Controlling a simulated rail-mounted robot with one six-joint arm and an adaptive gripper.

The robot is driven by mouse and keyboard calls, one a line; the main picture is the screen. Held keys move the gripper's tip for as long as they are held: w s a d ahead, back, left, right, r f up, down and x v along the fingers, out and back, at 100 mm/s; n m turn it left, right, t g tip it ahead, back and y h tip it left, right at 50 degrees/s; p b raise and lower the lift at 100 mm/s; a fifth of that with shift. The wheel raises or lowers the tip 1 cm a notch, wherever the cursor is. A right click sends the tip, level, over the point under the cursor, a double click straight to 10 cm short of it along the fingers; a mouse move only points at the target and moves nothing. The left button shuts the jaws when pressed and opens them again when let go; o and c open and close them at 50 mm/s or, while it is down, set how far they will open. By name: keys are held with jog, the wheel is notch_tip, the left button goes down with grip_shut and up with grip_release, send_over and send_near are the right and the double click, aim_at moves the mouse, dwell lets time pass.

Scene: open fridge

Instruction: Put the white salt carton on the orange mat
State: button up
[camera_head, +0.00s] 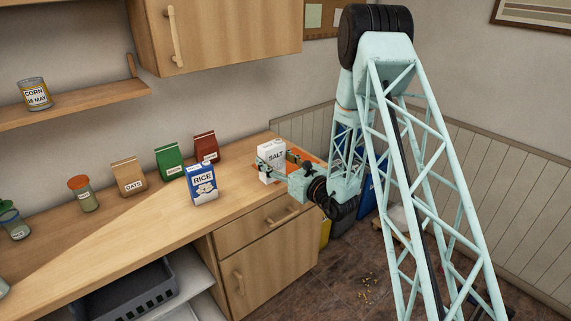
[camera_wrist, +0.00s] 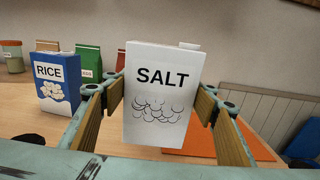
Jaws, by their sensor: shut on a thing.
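The white salt carton (camera_head: 270,160) is upright at the right end of the wooden counter. It fills the middle of the wrist view (camera_wrist: 160,60), its SALT label facing the camera. My gripper (camera_wrist: 160,100) is shut on it, with one wood-padded finger at each side. The orange mat (camera_wrist: 204,143) lies on the counter, showing to the right of and below the carton. In the head view, the carton and my gripper hide most of the mat. I cannot tell whether the carton's base touches the mat or counter.
A blue rice box (camera_head: 202,184) stands to the left of the carton. Behind it are a red packet (camera_head: 206,148), a green packet (camera_head: 170,162) and an oats bag (camera_head: 128,177). A jar (camera_head: 83,194) stands farther left. A wall cabinet (camera_head: 220,32) hangs above the counter.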

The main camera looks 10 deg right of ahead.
jog(key=shift+w+a+r, duration=0.1)
jog(key=shift+a+r, duration=0.1)
jog(key=shift+w+d, duration=0.1)
jog(key=w+d+b, duration=0.1)
jog(key=w+d, duration=0.2)
jog(key=w, duration=0.4)
jog(key=w+d+f+b, duration=0.1)
jog(key=w+d, duration=0.2)
jog(key=w, duration=0.4)
jog(key=shift+w+f, duration=0.25)
jog(key=shift+w, duration=0.05)
jog(key=shift+f+b, duration=0.45)
jog(key=shift+f, duration=1.3)
jog(key=shift+f, duration=0.15)
jog(key=o, duration=1.1)
jog(key=shift+c, duration=0.2)
